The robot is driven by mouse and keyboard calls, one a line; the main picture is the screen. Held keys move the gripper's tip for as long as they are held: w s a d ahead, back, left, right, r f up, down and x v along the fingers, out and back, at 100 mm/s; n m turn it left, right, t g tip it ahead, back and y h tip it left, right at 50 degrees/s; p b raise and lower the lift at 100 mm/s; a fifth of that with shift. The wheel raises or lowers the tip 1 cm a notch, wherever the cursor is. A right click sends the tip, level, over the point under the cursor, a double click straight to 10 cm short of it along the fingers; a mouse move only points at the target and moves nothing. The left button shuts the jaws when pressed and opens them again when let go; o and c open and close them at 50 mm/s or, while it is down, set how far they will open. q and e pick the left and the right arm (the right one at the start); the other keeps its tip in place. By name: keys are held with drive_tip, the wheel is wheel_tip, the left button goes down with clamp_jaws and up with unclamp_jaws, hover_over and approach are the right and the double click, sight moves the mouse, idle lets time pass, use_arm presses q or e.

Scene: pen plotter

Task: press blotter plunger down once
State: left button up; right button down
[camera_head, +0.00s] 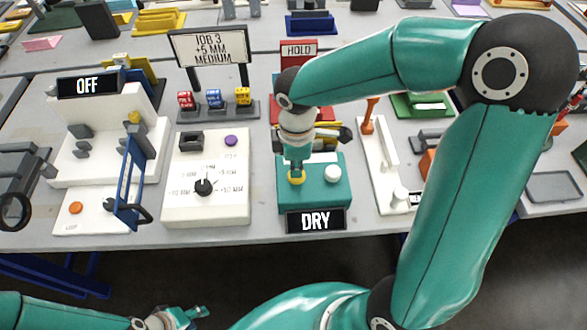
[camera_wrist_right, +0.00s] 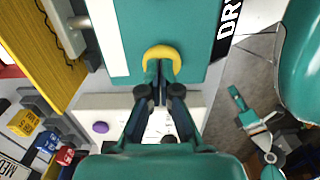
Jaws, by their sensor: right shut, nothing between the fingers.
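The teal blotter box (camera_head: 262,192) stands near the table's front edge behind a black sign reading DRY (camera_head: 315,220). A yellow round plunger cap (camera_head: 297,180) sits on its top, and it also shows in the right wrist view (camera_wrist_right: 161,50). My right gripper (camera_head: 296,170) points down with its fingers shut and empty. Its fingertips (camera_wrist_right: 160,72) overlap the yellow cap; whether they press on it I cannot tell. My left gripper (camera_head: 195,312) is low at the bottom of the head view, away from the table, its fingers apart and empty.
A white knob (camera_head: 333,173) sits beside the yellow cap on the box. A white dial panel (camera_head: 207,205) stands to the left. A white base with an orange lever (camera_head: 369,115) stands to the right. A HOLD sign (camera_head: 299,50) is behind.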

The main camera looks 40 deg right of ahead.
wheel_tip(320, 180, up, 7)
drive_tip(key=p, duration=0.6)
idle(0.3)
idle(0.6)
